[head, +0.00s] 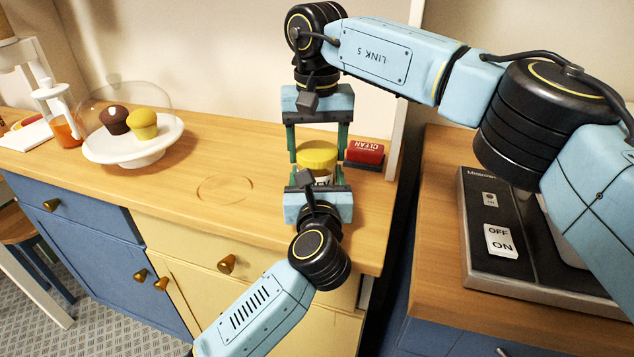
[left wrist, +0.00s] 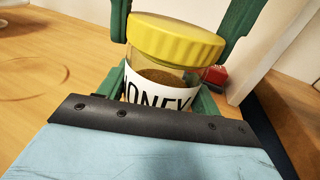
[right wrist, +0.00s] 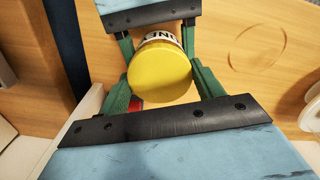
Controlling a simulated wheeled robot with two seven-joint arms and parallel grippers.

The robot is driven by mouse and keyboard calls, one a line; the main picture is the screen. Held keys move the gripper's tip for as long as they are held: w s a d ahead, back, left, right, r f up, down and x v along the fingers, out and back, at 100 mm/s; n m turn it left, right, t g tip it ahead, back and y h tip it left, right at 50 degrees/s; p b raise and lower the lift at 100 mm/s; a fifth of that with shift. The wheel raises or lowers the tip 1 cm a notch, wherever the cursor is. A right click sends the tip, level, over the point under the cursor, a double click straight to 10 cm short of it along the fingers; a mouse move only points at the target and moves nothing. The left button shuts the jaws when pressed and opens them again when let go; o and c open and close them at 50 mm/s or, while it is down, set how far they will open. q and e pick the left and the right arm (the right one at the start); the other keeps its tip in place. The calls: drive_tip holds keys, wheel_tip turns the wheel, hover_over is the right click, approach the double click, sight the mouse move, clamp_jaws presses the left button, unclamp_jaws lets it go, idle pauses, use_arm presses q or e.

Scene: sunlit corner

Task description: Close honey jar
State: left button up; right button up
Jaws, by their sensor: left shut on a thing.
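The honey jar (left wrist: 158,90) is a clear jar with brown contents and a white label with black letters. Its yellow lid (head: 317,155) rests on the jar's mouth; I cannot tell how tightly it sits. The lid shows from above in the right wrist view (right wrist: 159,72). My left gripper (head: 317,180) is shut on the jar's body from the front. My right gripper (head: 317,150) comes down from above, open, with one green finger on each side of the lid. Its fingers are very close to the lid's rim.
A red sponge-like block marked CLEAN (head: 364,152) lies just right of the jar. A cake stand (head: 135,150) with two muffins and a glass pitcher (head: 62,125) stand at the left. The wooden counter (head: 240,160) between is clear.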

drive_tip(key=shift+c, duration=1.3)
drive_tip(key=m, duration=1)
drive_tip(key=shift+m, duration=0.3)
drive_tip(key=m, duration=1)
drive_tip(key=shift+m, duration=0.4)
drive_tip(key=m, duration=0.5)
drive_tip(key=shift+m, duration=0.3)
drive_tip(key=m, duration=1.5)
drive_tip(key=shift+m, duration=0.4)
drive_tip(key=o, duration=1.2)
drive_tip(key=shift+f, duration=0.1)
drive_tip(key=shift+c, duration=0.2)
wheel_tip(320, 180, up, 12)
